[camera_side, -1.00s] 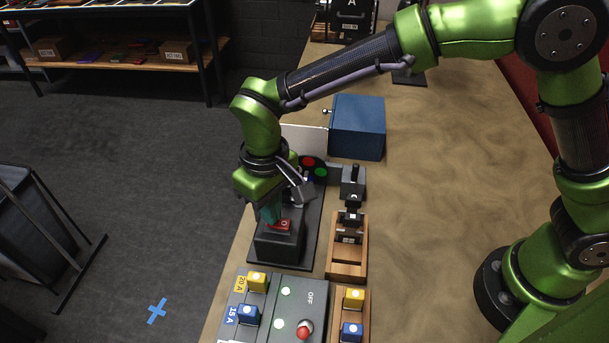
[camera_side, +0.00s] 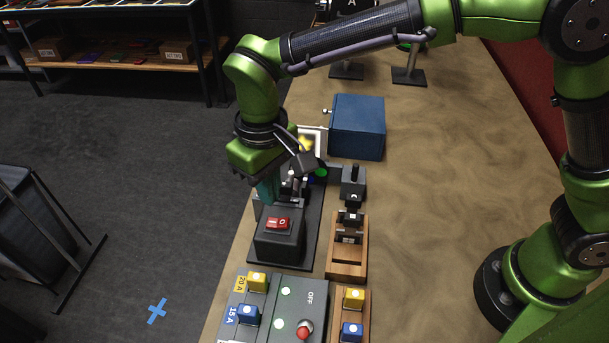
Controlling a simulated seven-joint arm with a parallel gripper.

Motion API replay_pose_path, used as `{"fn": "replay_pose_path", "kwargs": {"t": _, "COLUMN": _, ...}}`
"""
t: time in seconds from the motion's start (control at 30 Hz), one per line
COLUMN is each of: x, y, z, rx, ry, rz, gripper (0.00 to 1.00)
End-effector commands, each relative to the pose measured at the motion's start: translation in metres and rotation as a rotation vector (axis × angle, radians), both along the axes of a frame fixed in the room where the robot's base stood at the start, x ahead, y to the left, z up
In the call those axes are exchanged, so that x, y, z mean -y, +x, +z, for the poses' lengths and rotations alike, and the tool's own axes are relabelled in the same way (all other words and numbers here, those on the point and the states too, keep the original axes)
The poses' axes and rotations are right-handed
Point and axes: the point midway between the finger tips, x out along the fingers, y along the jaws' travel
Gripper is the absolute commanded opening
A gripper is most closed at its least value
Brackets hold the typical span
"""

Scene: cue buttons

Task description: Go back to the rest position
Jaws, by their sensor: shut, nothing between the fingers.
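My gripper (camera_side: 267,190) is above and behind the black box with the red rocker switch (camera_side: 278,223). It points down, and its teal fingers are together with nothing between them. The red switch is in plain view, and the fingertips look apart from it. My gripper and wrist partly hide the round coloured buttons behind; a green button (camera_side: 321,172) shows to the right of the wrist. A white panel with a yellow shape (camera_side: 306,143) shows partly behind my wrist.
A blue box (camera_side: 357,127) stands on the table behind. A lever device (camera_side: 350,215) on a wooden base is right of the switch. In front are a grey panel (camera_side: 305,295) with yellow and blue blocks and a wooden holder (camera_side: 346,302).

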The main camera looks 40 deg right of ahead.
Motion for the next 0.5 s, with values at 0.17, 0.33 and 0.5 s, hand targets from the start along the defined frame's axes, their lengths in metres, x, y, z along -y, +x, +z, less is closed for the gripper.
{"fn": "replay_pose_path", "kwargs": {"t": 0.17, "x": 0.0, "y": 0.0, "z": 0.012, "rx": 0.002, "ry": 0.001, "rz": 0.0, "gripper": 0.0}}
{"fn": "replay_pose_path", "kwargs": {"t": 0.33, "x": 0.0, "y": 0.0, "z": 0.016, "rx": 0.0, "ry": 0.0, "rz": 0.0, "gripper": 0.0}}
{"fn": "replay_pose_path", "kwargs": {"t": 0.5, "x": 0.0, "y": 0.0, "z": 0.015, "rx": 0.0, "ry": 0.0, "rz": 0.0, "gripper": 0.0}}
